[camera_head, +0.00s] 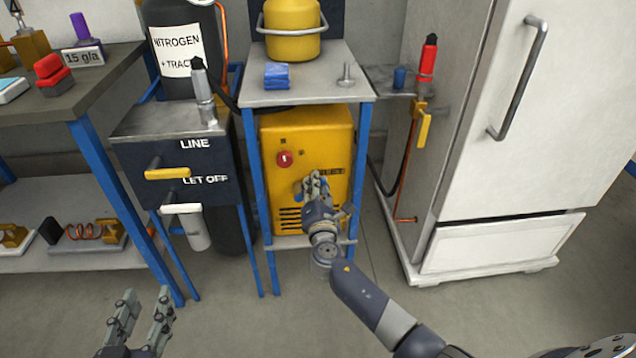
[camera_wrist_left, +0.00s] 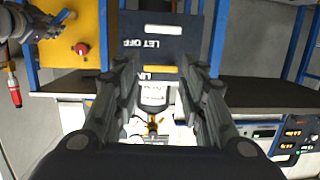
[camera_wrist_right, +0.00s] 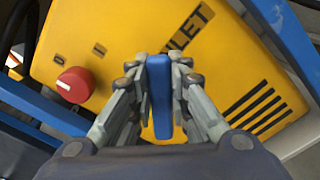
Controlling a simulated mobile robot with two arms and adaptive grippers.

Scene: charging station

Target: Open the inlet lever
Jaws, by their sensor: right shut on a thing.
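The inlet lever is a blue handle (camera_wrist_right: 161,95) on the front of a yellow machine (camera_head: 274,137). In the right wrist view, the word ending in "LET" is beside it on the yellow panel. My right gripper (camera_wrist_right: 160,75) is shut on the blue lever, with its fingers on both sides. In the head view my right gripper (camera_head: 318,180) is at the front of the yellow machine and partly hides the lever. My left gripper (camera_head: 145,305) is open and empty at the lower left, above the floor. It also shows in the left wrist view (camera_wrist_left: 157,80), with its fingers apart.
A red knob (camera_head: 284,159) is on the yellow machine. A dark panel (camera_head: 130,165) with a yellow lever (camera_head: 167,174) and a white lever (camera_head: 182,209) stands to the left. A white fridge (camera_head: 480,150) stands to the right. Blue table legs (camera_head: 251,175) flank the yellow machine.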

